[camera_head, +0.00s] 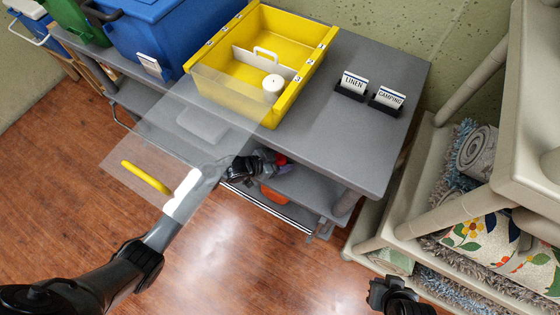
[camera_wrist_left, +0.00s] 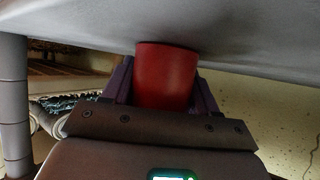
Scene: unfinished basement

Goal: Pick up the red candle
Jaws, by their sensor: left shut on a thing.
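The red candle (camera_head: 281,159) shows as a small red patch at the front edge of the grey table, partly hidden by my left gripper (camera_head: 273,164). In the left wrist view the red candle (camera_wrist_left: 166,76) stands between the two dark fingers of my left gripper (camera_wrist_left: 163,88), which is shut on it. Its top is close under a grey surface there, and I cannot tell whether they touch. My right gripper (camera_head: 393,290) is at the bottom right of the head view, away from the candle. Its jaws are too unclear to read.
A yellow divided box (camera_head: 318,62) holding a white cylinder (camera_head: 273,86) stands on the grey table (camera_head: 370,150). A clear panel with a yellow handle (camera_head: 146,177) overlaps my left arm in view. Two label holders (camera_head: 384,100) sit right. An orange thing (camera_head: 273,197) lies below.

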